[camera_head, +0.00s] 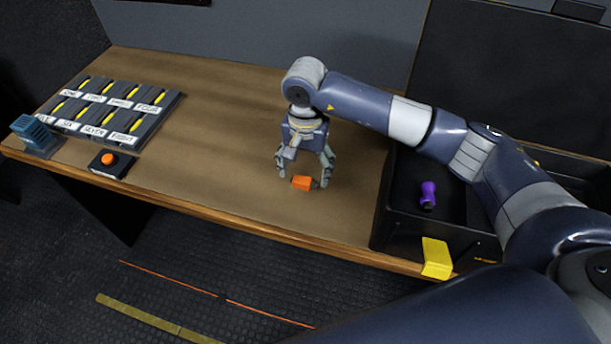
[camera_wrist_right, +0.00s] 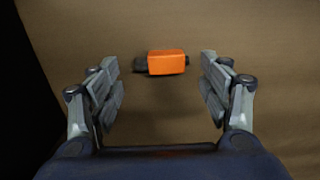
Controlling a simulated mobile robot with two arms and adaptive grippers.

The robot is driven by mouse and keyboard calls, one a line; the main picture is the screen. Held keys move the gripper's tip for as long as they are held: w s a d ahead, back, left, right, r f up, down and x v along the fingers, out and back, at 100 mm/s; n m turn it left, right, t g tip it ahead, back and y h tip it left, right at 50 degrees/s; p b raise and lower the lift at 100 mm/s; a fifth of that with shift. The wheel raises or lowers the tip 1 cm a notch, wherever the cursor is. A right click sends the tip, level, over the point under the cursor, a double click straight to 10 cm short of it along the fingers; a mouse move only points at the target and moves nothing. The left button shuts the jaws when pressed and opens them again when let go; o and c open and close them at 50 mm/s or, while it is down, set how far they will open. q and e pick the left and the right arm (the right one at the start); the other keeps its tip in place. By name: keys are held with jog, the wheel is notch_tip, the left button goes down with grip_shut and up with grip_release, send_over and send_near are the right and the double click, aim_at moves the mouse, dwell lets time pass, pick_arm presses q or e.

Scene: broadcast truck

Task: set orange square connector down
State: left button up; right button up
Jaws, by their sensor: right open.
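The orange square connector (camera_head: 302,183) lies on the wooden table, near the middle of its front half. It has an orange body and a dark end. In the right wrist view the connector (camera_wrist_right: 166,63) lies on the tabletop ahead of the fingers, with a gap on both sides. My right gripper (camera_head: 306,178) points down over the connector with its fingers spread on either side. In the right wrist view the right gripper (camera_wrist_right: 163,80) is open and holds nothing. My left gripper does not show.
A black bin (camera_head: 395,225) with a purple connector (camera_head: 428,195) and a yellow tag (camera_head: 437,257) stands right. A labelled slot panel (camera_head: 115,110), a button box (camera_head: 108,161) and a blue-grey block (camera_head: 36,136) sit left. The tabletop (camera_head: 220,130) between is clear.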

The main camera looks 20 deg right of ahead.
aim_at(305, 180)
notch_tip(305, 180, up, 9)
jog(key=b, duration=0.2)
jog(key=shift+r, duration=0.1)
dwell(0.4)
